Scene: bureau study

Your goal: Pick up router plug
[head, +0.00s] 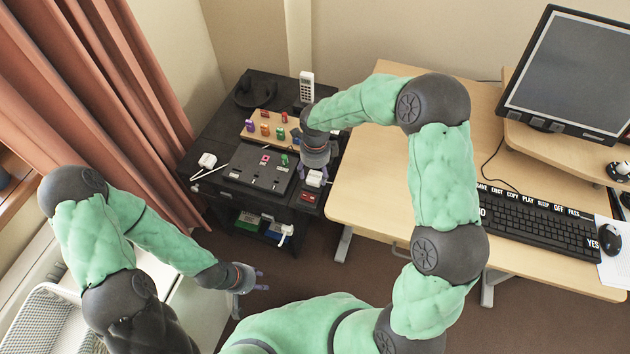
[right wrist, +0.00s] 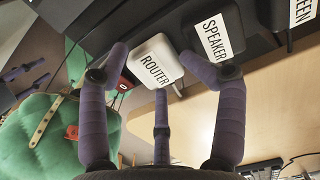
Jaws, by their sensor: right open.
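The router plug (right wrist: 152,62) is a white block with a black-on-white ROUTER label in the right wrist view. My right gripper (head: 318,168) is open, its purple fingers spread around the router plug's near end, with no clear grip on it. In the head view, a white plug (head: 314,179) shows just below this gripper at the black stand's right side; its label cannot be read there. My left gripper (head: 258,280) is open and empty, low over the floor, well away from the stand.
A plug labelled SPEAKER (right wrist: 218,36) sits close beside the router plug. The wooden desk (head: 375,190) is close on the right.

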